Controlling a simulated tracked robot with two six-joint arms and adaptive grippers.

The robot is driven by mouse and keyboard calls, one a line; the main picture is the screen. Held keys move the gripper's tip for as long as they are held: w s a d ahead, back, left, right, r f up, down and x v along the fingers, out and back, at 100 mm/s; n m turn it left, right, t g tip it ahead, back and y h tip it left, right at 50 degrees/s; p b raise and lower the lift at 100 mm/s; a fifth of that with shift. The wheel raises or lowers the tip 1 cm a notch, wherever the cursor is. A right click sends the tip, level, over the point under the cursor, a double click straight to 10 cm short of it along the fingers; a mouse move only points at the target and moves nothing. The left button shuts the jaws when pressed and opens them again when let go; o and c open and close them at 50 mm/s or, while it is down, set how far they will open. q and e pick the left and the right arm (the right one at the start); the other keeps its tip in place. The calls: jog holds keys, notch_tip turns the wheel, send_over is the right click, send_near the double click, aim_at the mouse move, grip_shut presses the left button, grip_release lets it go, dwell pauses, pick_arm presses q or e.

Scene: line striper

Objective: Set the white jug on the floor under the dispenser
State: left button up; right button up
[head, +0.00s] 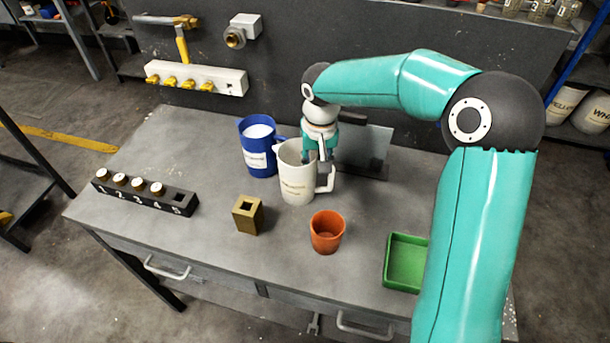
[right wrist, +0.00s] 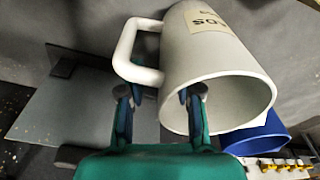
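The white jug (head: 297,180) stands upright on the grey workbench, with a label on its front and its handle to the right. It also shows in the right wrist view (right wrist: 205,50), with its mouth towards the camera. My right gripper (head: 318,158) is at the handle side of the jug's rim. In the right wrist view (right wrist: 160,98) its fingers are apart, one beside the handle and one in front of the mouth; contact is unclear. A wall fitting with a brass nozzle (head: 236,38) is at the back; I cannot tell whether it is the dispenser. My left gripper is out of view.
A blue jug (head: 257,160) with white contents stands close behind-left of the white jug. An orange cup (head: 327,233), a brass block (head: 246,217), a green tray (head: 388,262) and a numbered black rack (head: 180,207) are on the bench. Floor shows at left.

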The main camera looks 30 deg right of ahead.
grip_shut()
jog(key=shift+r, duration=0.15)
